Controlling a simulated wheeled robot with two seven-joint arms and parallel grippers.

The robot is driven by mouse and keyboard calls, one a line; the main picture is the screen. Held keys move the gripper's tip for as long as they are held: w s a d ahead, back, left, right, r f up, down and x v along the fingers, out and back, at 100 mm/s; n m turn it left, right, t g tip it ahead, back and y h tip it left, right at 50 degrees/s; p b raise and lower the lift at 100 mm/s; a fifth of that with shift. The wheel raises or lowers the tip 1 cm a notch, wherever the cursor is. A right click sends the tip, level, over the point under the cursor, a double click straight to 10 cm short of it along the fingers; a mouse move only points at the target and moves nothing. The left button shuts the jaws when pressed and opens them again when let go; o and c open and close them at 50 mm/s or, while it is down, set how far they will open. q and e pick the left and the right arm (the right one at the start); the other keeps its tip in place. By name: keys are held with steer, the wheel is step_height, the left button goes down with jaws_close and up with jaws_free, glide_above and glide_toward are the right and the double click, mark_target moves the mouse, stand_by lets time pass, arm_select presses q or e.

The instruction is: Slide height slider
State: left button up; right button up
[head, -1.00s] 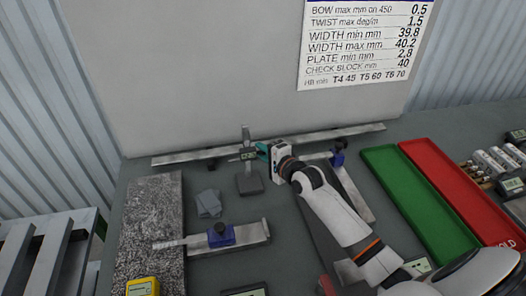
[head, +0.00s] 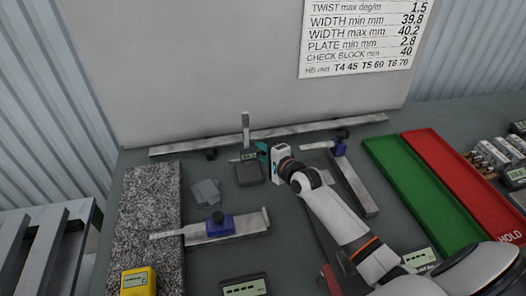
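The height gauge stands near the back of the table, with an upright steel column (head: 246,128) on a dark base block (head: 249,175). Its height slider (head: 248,156), with a small display, sits low on the column, just above the base. My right gripper (head: 262,155), with teal fingers, reaches in from the right at the slider's right end and appears shut on it. The fingertips are small and partly hidden. My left gripper is not in view.
A long steel bar (head: 300,128) lies behind the gauge. Grey plates (head: 206,192) and a blue-clamped caliper (head: 219,226) lie in front and left, by a granite slab (head: 150,220). Green (head: 425,190) and red (head: 470,188) trays lie right.

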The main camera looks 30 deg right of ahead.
steer(key=shift+o, duration=0.9)
steer(key=b+v, duration=0.1)
steer(key=v, duration=1.1)
